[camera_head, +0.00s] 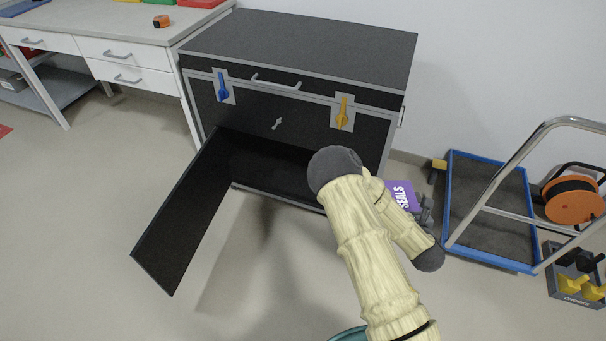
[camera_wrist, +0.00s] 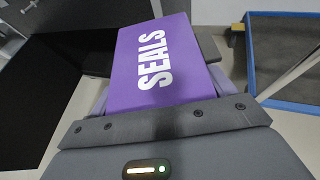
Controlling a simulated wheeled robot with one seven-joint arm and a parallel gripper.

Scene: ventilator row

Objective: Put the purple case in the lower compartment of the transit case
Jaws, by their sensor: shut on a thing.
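The purple case (camera_wrist: 160,62), marked SEALS in white, is held by my gripper (camera_wrist: 165,85) and fills the middle of the wrist view. In the head view the purple case (camera_head: 401,195) shows only in part, behind my arm, with my gripper (camera_head: 424,208) beside it. It is to the right of the black transit case (camera_head: 300,40). The transit case's lower compartment (camera_head: 262,165) stands open, its door (camera_head: 180,228) swung out to the left. My arm hides the right part of the opening.
A blue-edged trolley (camera_head: 490,262) with a metal handle stands at the right, near an orange cable reel (camera_head: 574,200) and a grey box of chocks (camera_head: 575,285). A workbench (camera_head: 100,35) with drawers is at the left. The floor before the opening is clear.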

